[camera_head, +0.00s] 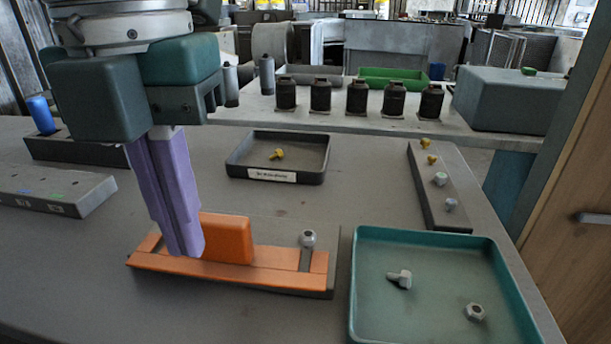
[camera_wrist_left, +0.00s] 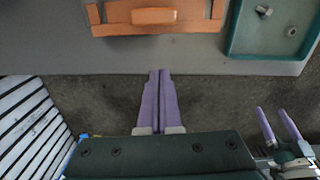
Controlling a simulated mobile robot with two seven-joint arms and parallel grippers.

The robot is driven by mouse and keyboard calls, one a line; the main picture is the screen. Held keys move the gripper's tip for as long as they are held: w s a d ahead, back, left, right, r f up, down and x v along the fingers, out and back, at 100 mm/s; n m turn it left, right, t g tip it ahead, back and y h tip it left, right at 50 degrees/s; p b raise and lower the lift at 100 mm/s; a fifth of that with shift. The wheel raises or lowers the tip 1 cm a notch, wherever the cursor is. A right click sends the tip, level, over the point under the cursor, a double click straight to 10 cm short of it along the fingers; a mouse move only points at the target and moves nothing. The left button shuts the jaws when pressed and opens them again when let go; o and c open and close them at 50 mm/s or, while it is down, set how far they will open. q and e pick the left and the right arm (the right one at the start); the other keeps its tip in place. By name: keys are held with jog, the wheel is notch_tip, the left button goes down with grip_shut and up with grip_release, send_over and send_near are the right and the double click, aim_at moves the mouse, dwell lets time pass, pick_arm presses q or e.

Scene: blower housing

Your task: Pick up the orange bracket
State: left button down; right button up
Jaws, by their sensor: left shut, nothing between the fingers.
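The orange bracket (camera_head: 228,240) has a long flat base with a raised block in its middle. It sits on a grey plate (camera_head: 285,232) on the table, and it also shows at the top of the left wrist view (camera_wrist_left: 155,16). My left gripper (camera_head: 187,250) has purple fingers pressed together, pointing down, with nothing between them. In the head view its fingers cover part of the bracket's left side. In the left wrist view its tips (camera_wrist_left: 160,72) are apart from the bracket. My right gripper (camera_wrist_left: 277,122) shows at the lower right of that view, its fingers apart and empty.
A teal tray (camera_head: 432,236) with a bolt (camera_head: 399,279) and a nut (camera_head: 475,311) stands right of the bracket. A dark tray (camera_head: 320,160) with a yellow bolt is behind. A strip (camera_head: 432,190) with several fasteners lies at the right. Bare table separates these.

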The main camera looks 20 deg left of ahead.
aim_at(221, 275)
pick_arm(q)
notch_tip(221, 275, down, 8)
jog(key=shift+a+r+b, duration=0.1)
jog(key=shift+b, duration=0.25)
jog(key=w, duration=0.1)
jog(key=w+a, duration=0.1)
jog(key=w, duration=0.1)
jog(key=shift+w+r, duration=0.15)
jog(key=shift+w+a, duration=0.1)
jog(key=shift+w, duration=0.2)
